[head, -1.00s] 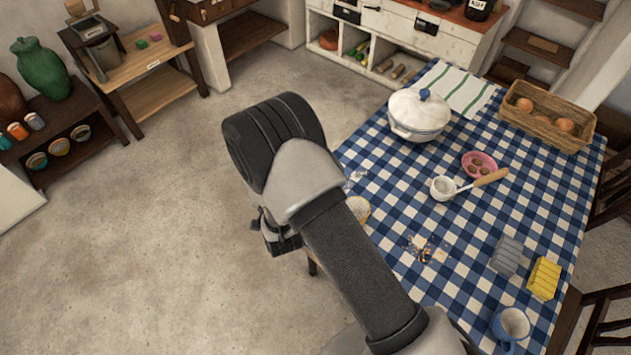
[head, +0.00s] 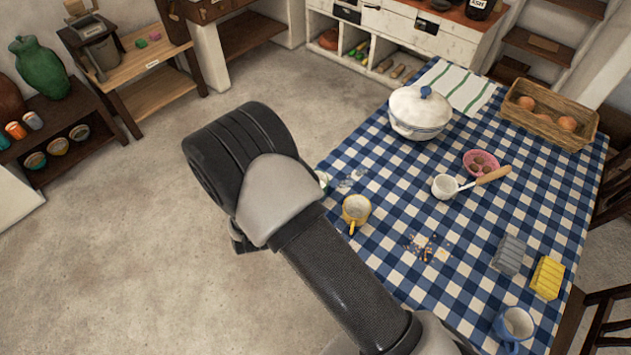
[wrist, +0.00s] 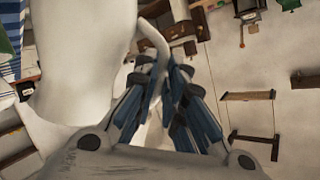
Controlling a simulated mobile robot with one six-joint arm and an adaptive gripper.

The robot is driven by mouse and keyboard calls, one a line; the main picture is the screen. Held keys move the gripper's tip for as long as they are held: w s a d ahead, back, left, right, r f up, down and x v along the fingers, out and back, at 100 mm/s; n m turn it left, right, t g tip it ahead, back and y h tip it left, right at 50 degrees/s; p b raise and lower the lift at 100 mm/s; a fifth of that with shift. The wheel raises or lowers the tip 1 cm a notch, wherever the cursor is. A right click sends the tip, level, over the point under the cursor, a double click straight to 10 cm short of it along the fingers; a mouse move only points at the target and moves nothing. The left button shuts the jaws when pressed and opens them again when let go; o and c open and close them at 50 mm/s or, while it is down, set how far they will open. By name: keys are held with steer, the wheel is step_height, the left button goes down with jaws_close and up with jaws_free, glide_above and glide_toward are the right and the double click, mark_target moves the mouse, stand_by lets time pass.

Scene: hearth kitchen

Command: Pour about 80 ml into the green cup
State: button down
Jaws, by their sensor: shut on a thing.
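My gripper (wrist: 168,75) is shut on the curved handle of a white jug (wrist: 80,65) in the wrist view. The jug's smooth body fills the left part of that view. Its mouth and contents are out of sight, so I cannot tell how full it is. In the head view my arm hides the gripper and the jug. I cannot make out a green cup for certain. A small pale, greenish-white thing (head: 322,178) shows at the table's left edge, mostly behind my arm; I cannot tell what it is.
The checked tablecloth (head: 400,180) carries a yellow cup (head: 356,208), a white tureen (head: 420,112), a ladle (head: 447,187), a pink bowl (head: 481,162), a basket (head: 549,114), sponge-like blocks (head: 547,278) and a blue mug (head: 514,323). Open floor (head: 120,260) lies left.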

steer(key=a+f+n+h+b, duration=0.2)
steer(key=a+f+n, duration=0.2)
steer(key=shift+s+a+f+h, duration=0.15)
steer(key=shift+a+f+h, duration=0.05)
steer(key=shift+f+h, duration=0.1)
stand_by(2.9)
